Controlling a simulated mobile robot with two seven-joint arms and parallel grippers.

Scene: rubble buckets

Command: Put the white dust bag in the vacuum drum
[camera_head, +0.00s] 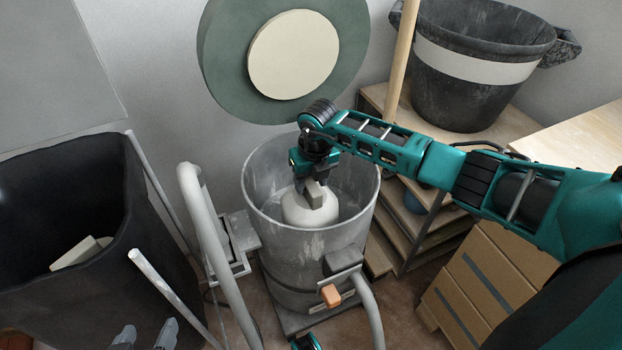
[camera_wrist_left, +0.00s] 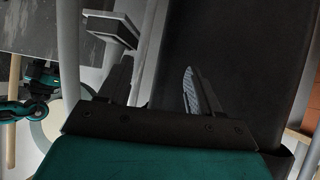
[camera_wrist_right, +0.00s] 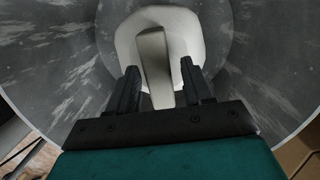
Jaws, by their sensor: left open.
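The white dust bag (camera_head: 296,208) is a rounded pale bundle with a grey-beige upright tab. It is inside the grey metal vacuum drum (camera_head: 308,243), below the rim. In the right wrist view the bag (camera_wrist_right: 190,42) lies beyond my fingers. My right gripper (camera_head: 315,182) reaches down into the drum, and its fingers (camera_wrist_right: 162,88) are open on either side of the tab, with small gaps visible. My left gripper (camera_head: 146,335) is open and empty at the lower left, by the black bin; its fingers show in the left wrist view (camera_wrist_left: 158,88).
A black bin (camera_head: 60,235) with pale rubble stands left. A grey bent tube (camera_head: 212,245) rises beside the drum. A green disc with a cream centre (camera_head: 215,50) is behind the drum. A black bucket (camera_head: 455,95) sits on wooden shelving right, with a wooden pole (camera_head: 401,55) beside it.

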